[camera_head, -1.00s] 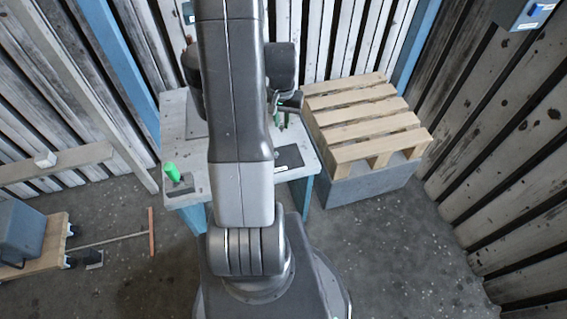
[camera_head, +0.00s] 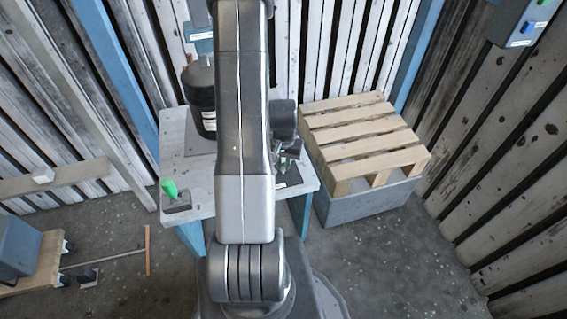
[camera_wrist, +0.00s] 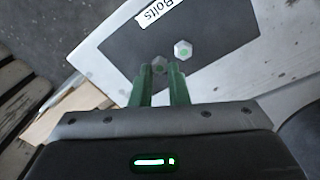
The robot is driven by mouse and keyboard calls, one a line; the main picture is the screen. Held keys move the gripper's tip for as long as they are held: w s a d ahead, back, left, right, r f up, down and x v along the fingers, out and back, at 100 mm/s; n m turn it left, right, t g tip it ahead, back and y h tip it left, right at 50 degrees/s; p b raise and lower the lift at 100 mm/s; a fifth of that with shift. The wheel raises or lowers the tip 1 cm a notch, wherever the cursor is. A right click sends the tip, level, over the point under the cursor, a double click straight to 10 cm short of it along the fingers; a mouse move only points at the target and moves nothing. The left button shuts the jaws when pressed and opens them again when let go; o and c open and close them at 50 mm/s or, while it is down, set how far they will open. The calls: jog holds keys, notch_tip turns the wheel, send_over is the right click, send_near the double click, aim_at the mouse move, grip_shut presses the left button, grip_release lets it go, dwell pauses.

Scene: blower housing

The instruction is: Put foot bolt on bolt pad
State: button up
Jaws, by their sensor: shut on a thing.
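My gripper (camera_wrist: 160,72) has two green fingers, close together over the bolt pad in the wrist view. It is shut on a grey hex-headed foot bolt (camera_wrist: 160,64) at the fingertips; whether the bolt touches the pad I cannot tell. The dark bolt pad (camera_wrist: 122,62) has a white "Bolts" label (camera_wrist: 160,11) at its edge. In the head view the gripper is partly hidden beside my arm, above the pad (camera_head: 292,178) at the table's right side.
The pad lies on a pale table (camera_head: 185,147). A black cylindrical part (camera_head: 200,88) stands at its back, and a green piece (camera_head: 169,188) on a dark pad at its front left. A wooden pallet (camera_head: 365,135) on a grey block is close right.

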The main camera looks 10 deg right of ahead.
jog(key=shift+f, duration=0.2)
jog(key=o, duration=0.4)
jog(key=shift+r, duration=0.1)
jog(key=shift+o, duration=0.2)
jog(key=shift+r, duration=0.15)
notch_tip(320, 180, up, 12)
jog(key=p, duration=0.2)
